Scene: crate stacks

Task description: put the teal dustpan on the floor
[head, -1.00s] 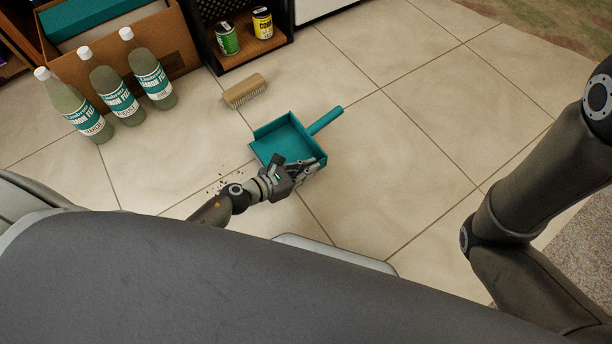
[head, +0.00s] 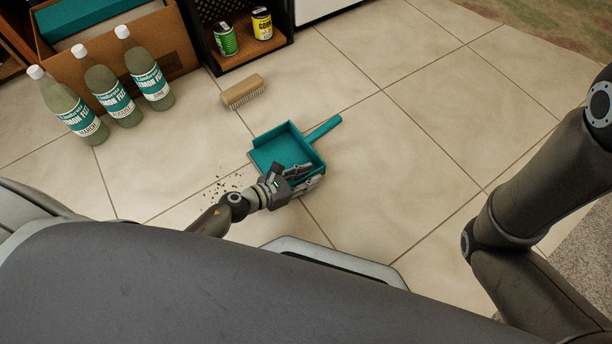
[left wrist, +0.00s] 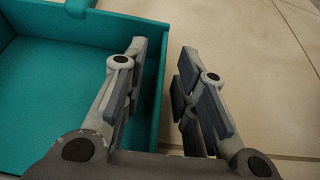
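The teal dustpan (head: 283,150) is at the middle of the head view, on or very near the tiled floor; I cannot tell whether all of it touches. Its handle (head: 323,128) points to the upper right. My left gripper (head: 312,178) is at its near right side wall. In the left wrist view, the fingers (left wrist: 160,85) are apart, with the teal side wall (left wrist: 157,75) between them. One finger is inside the pan, the other outside over the floor, with gaps beside the wall. My right gripper is out of view.
A brush (head: 243,92) lies beyond the dustpan. Dark crumbs (head: 228,186) lie left of my gripper. Several things stand at the upper left: green bottles (head: 115,97), a cardboard box (head: 170,45) and a dark crate with cans (head: 262,24). Tiles to the right are clear.

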